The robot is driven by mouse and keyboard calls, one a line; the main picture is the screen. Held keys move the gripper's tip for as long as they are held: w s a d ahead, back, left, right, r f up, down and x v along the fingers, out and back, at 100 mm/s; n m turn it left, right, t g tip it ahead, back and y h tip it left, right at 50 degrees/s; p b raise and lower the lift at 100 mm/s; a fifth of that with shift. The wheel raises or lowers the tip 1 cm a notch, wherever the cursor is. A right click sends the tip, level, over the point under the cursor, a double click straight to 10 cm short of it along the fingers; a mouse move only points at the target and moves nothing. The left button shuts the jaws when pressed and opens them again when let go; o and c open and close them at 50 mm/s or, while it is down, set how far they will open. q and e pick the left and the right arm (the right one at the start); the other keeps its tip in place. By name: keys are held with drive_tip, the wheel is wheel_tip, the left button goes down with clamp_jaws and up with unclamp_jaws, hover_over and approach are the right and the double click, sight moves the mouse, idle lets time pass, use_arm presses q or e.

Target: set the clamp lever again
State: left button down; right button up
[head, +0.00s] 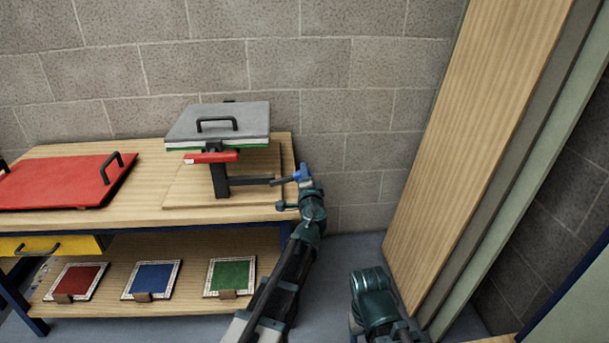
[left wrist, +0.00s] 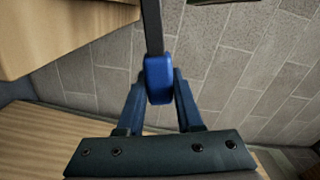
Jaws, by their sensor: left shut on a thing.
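The clamp lever is a dark bar with a blue grip (head: 305,172) at its end, sticking out to the right of the clamp stand on the bench. My left gripper (head: 303,180) is at that end of the lever. In the left wrist view, the blue grip (left wrist: 159,78) sits between the two fingers of my left gripper (left wrist: 160,95), which are shut on it. The clamp has a dark post (head: 219,180), a red piece (head: 211,157) and a grey plate (head: 218,122) with a black handle on top. A green layer shows under the plate. My right gripper's fingers do not show.
The wooden bench (head: 150,217) stands against a block wall. A red panel with a handle (head: 60,183) lies at left, above a yellow drawer (head: 55,246). Red, blue and green framed panels lie on the lower shelf (head: 190,295). Tall boards (head: 480,130) stand at right.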

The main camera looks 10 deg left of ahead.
use_arm(q)
drive_tip(key=shift+s, duration=0.1)
idle(0.3)
drive_tip(key=c, duration=0.6)
unclamp_jaws()
drive_tip(key=shift+f, duration=0.1)
drive_tip(key=shift+o, duration=0.2)
drive_tip(key=v, duration=1.3)
drive_tip(key=shift+s+d, duration=0.15)
drive_tip(key=shift+s, duration=0.2)
